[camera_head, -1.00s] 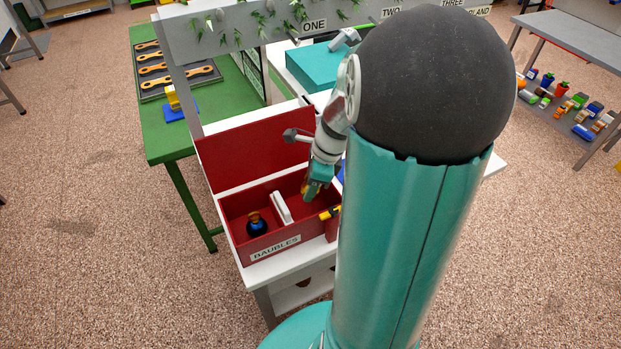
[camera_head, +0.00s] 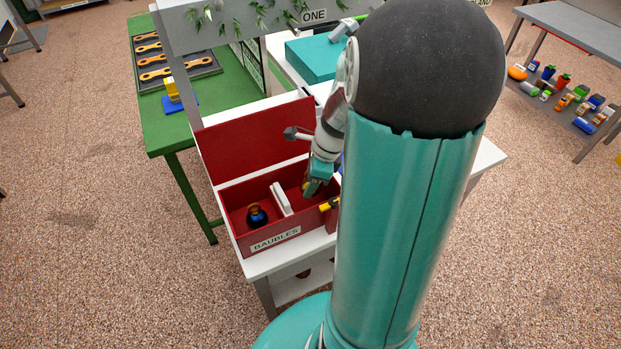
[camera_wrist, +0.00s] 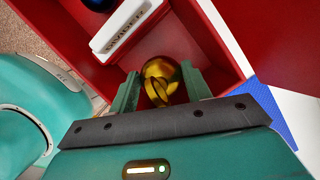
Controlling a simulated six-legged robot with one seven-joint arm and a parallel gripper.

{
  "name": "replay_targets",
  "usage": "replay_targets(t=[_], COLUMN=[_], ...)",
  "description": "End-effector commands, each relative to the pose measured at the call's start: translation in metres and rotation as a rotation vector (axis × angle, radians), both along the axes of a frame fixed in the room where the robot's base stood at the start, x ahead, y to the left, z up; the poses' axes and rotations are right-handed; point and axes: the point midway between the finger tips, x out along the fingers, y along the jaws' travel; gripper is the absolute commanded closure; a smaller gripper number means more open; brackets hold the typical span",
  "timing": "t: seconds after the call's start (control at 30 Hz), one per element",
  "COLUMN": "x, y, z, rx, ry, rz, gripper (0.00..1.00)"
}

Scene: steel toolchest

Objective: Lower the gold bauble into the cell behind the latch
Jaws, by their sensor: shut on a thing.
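My gripper (camera_wrist: 160,90) is shut on the gold bauble (camera_wrist: 162,72), which sits between the two teal fingers in the wrist view. In the head view my gripper (camera_head: 316,186) is in the right part of the open red box (camera_head: 285,238) labelled BAUBLES, right of the white divider (camera_head: 281,198). The divider also shows in the wrist view (camera_wrist: 125,35). A yellow latch (camera_head: 329,204) is on the box's front near its right end. My arm hides the box's right end. I cannot tell whether the bauble touches the box floor.
A blue bauble (camera_head: 257,215) stands in the left cell. The red lid (camera_head: 255,140) is raised at the back. The box stands on a white table (camera_head: 262,266). A green table (camera_head: 165,133) with spanners is behind it at left.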

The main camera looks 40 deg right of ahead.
Motion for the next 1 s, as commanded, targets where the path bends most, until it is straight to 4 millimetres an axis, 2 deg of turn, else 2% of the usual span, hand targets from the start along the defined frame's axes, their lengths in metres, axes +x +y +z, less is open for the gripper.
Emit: replay_targets(t=[1.0], x=[0.000], y=[0.000], z=[-0.014], rx=[0.001], ry=[0.000], rz=[0.000], gripper=[0.61])
